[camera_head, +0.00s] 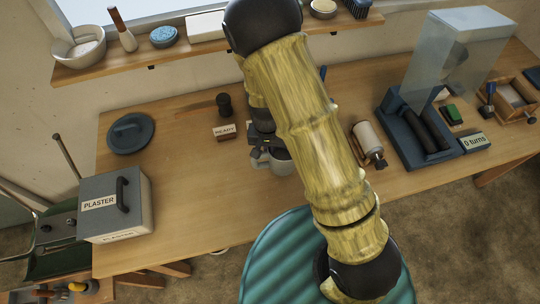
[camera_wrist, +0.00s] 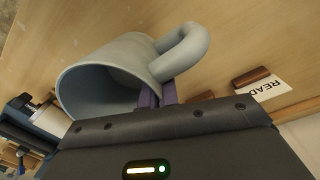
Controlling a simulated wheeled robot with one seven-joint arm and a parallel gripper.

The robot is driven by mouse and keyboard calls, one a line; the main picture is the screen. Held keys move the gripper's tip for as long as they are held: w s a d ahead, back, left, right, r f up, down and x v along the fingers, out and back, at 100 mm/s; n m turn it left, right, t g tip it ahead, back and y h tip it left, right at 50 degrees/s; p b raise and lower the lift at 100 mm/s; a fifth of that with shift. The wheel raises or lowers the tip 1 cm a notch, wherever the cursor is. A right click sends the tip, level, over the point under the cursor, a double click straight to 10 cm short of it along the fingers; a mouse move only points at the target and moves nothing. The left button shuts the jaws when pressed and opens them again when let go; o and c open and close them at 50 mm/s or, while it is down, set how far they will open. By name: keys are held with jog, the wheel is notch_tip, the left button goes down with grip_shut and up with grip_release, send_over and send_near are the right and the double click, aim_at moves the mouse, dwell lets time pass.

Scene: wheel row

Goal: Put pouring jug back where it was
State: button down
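The pouring jug (camera_wrist: 105,75) is pale grey-blue, with a wide mouth and a loop handle, and fills the upper middle of the wrist view. My gripper (camera_wrist: 158,96) has its purple fingers close together at the lower end of the jug's handle and looks shut on it. In the head view the jug (camera_head: 282,166) shows only in part, low over the middle of the table beside my arm. My arm hides much of it there. I cannot tell whether its base touches the table.
A READY sign (camera_head: 223,132) and a dark knob-like object (camera_head: 224,105) stand left of the jug. A grey PLASTER box (camera_head: 115,205) and a blue lid (camera_head: 130,133) are at the left. A white roller (camera_head: 367,142) and a blue guarded device (camera_head: 415,135) stand right. The wooden table's (camera_head: 190,220) front left is clear.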

aim_at(270, 157)
jog(key=shift+f, duration=2.05)
jog(key=shift+f, duration=0.15)
jog(key=c, duration=1.7)
grip_release()
jog(key=r, duration=1.2)
jog(key=shift+w+a+r+b, duration=0.1)
jog(key=shift+a+r+b, duration=0.15)
jog(key=shift+b, duration=0.1)
